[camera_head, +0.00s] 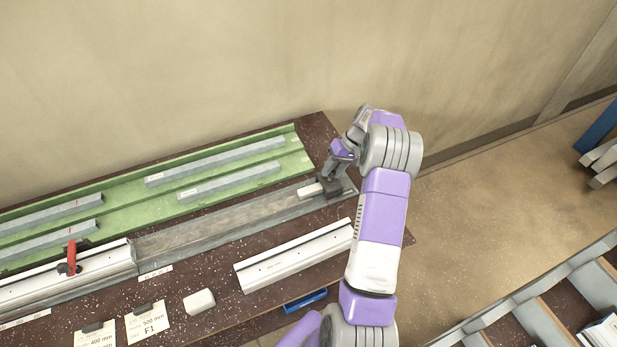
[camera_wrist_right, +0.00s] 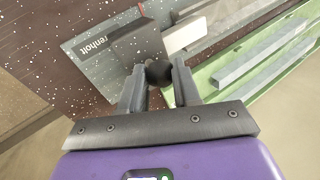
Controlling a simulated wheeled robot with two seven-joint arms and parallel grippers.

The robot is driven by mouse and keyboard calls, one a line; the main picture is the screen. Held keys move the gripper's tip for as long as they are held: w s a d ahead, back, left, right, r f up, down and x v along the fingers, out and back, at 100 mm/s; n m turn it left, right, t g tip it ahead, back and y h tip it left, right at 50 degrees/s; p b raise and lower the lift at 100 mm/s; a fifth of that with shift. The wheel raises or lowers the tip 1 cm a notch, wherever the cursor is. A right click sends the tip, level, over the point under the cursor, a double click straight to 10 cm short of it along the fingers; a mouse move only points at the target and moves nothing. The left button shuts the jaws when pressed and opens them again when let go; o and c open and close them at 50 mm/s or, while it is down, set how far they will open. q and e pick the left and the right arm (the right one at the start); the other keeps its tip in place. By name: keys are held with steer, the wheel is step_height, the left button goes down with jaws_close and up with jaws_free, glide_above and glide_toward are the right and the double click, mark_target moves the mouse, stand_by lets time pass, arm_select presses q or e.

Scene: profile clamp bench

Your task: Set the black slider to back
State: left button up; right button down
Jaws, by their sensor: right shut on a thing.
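My right gripper (camera_head: 331,172) reaches down at the far right end of the grey rail (camera_head: 235,219). In the right wrist view, its two fingers (camera_wrist_right: 160,78) are shut on a round black knob (camera_wrist_right: 158,72), which I take to be the black slider's. The knob stands over a grey block marked "renholt" (camera_wrist_right: 105,50). A pale block (camera_wrist_right: 186,34) lies next to the knob; in the head view it shows on the rail (camera_head: 310,191), left of the dark end piece (camera_head: 332,187). The gripper partly hides the slider. My left gripper is not in view.
A green tray (camera_head: 110,210) with several grey bars lies behind the rail. A red-handled clamp (camera_head: 71,258) stands at the left. A white profile (camera_head: 295,254), a white block (camera_head: 199,302) and label cards (camera_head: 147,323) lie in front. The wall is close behind.

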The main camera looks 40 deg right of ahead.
steer(key=shift+s+d, duration=0.25)
steer(key=shift+d, duration=0.4)
steer(key=shift+s+d, duration=0.25)
steer(key=shift+d, duration=0.4)
steer(key=shift+s+d, duration=0.25)
steer(key=shift+d, duration=0.4)
steer(key=shift+r, duration=0.1)
steer(key=c, duration=0.8)
jaws_free()
steer(key=shift+d, duration=0.15)
steer(key=p+v, duration=0.1)
steer(key=v, duration=0.6)
steer(key=shift+s+r, duration=0.1)
steer(key=shift+r, duration=0.1)
